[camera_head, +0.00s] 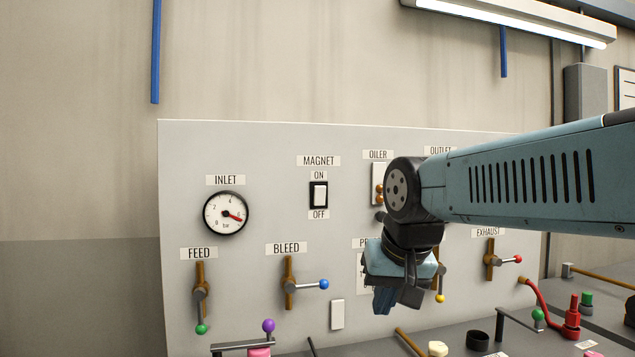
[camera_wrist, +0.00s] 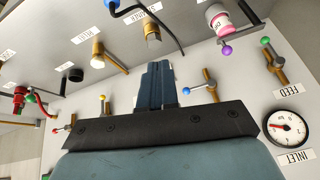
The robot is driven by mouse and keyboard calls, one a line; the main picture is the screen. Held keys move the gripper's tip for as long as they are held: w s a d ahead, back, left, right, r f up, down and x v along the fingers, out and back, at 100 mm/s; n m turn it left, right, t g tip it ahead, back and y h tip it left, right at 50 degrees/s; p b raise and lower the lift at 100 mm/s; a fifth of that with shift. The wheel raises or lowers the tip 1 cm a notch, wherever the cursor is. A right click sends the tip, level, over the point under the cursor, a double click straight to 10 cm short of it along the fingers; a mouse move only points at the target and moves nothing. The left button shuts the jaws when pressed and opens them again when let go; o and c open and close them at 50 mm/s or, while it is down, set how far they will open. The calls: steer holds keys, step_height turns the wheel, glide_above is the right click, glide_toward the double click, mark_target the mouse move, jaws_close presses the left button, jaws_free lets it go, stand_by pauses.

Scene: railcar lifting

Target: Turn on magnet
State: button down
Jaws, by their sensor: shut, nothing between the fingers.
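The magnet switch (camera_head: 319,195) is a white rocker in a black frame on the grey panel, with the label MAGNET above it, ON just over it and OFF just below. In the head view my gripper (camera_head: 382,302) is below and to the right of the switch, apart from it, pointing down. Its blue fingers are together and empty. In the wrist view the shut fingers (camera_wrist: 158,80) show at the centre, and the magnet switch does not show there. Which side of the rocker is pressed in is too small to tell.
The panel (camera_head: 265,160) also bears an inlet gauge (camera_head: 225,214), a feed valve (camera_head: 200,292), a bleed valve (camera_head: 290,284) with a blue knob, and an exhaust valve (camera_head: 493,260). My arm covers part of the oiler and outlet area. The panel around the switch is clear.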

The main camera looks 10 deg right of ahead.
steer(key=w+r+m, duration=1.5)
steer(key=w+r, duration=1)
steer(key=shift+w+a+r+m, duration=0.2)
steer(key=shift+a+m, duration=0.05)
steer(key=shift+m, duration=0.05)
glide_toward(320, 196)
steer(key=shift+s+x, duration=0.15)
steer(key=shift+x, duration=1.05)
steer(key=shift+s+x, duration=0.15)
steer(key=shift+x, duration=1.05)
steer(key=shift+d+f, duration=0.1)
steer(key=shift+d, duration=0.1)
